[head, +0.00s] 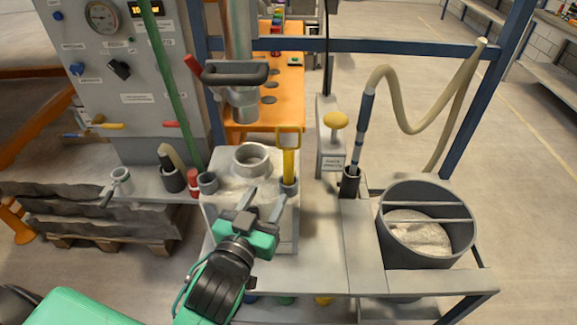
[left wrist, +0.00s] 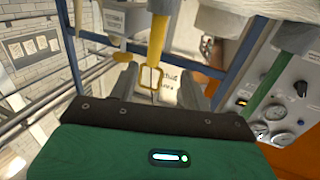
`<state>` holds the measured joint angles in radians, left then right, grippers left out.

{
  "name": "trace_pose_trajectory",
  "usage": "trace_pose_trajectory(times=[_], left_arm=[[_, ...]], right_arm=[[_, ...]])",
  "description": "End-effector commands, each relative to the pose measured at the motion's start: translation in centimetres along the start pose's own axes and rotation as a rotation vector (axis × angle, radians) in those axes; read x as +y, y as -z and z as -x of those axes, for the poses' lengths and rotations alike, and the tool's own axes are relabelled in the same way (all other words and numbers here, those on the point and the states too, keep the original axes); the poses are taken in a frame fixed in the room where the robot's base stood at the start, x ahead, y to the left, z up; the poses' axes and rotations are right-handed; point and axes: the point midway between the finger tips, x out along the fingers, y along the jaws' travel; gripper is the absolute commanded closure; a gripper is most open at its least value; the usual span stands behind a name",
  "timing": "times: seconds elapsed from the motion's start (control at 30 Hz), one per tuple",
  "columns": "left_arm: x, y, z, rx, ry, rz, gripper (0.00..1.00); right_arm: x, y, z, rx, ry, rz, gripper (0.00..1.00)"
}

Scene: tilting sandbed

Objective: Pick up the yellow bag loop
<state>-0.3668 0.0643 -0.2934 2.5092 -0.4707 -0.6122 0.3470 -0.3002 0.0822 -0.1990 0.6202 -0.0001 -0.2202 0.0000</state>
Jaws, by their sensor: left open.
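The yellow bag loop (head: 289,164) is a flat upright strap with a rectangular open end on top, standing in a small grey cup (head: 289,187) at the right corner of the pale sand-filled box (head: 220,222). My left gripper (head: 261,203) is open and empty, in front of and left of the strap, over the box. In the left wrist view the yellow loop (left wrist: 150,76) shows beyond and between the open fingers (left wrist: 158,88), apart from them as far as I can tell. My right gripper is not in view.
A round collar (head: 251,158) stands on the box, under a dark handle (head: 235,73). A second grey cup (head: 207,182) is at its left. A hose holder (head: 349,183), yellow knob (head: 335,120) and sand bucket (head: 428,261) stand right. Bare bench lies between.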

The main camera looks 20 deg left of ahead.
Motion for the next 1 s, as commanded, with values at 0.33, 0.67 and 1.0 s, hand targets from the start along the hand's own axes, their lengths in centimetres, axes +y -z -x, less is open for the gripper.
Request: trace_pose_trajectory(times=[0.33, 0.67, 1.0], left_arm=[[0.1, 0.5, -4.0, 0.007, -0.001, -0.001, 0.52], [0.1, 0.2, -8.3, 0.004, -0.001, 0.0, 0.52], [0.9, 0.5, -11.7, 0.002, -0.001, 0.0, 0.52]], right_arm=[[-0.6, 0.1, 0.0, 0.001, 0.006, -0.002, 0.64], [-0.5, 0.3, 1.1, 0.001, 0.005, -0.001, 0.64], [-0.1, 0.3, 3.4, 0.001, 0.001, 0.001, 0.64]])
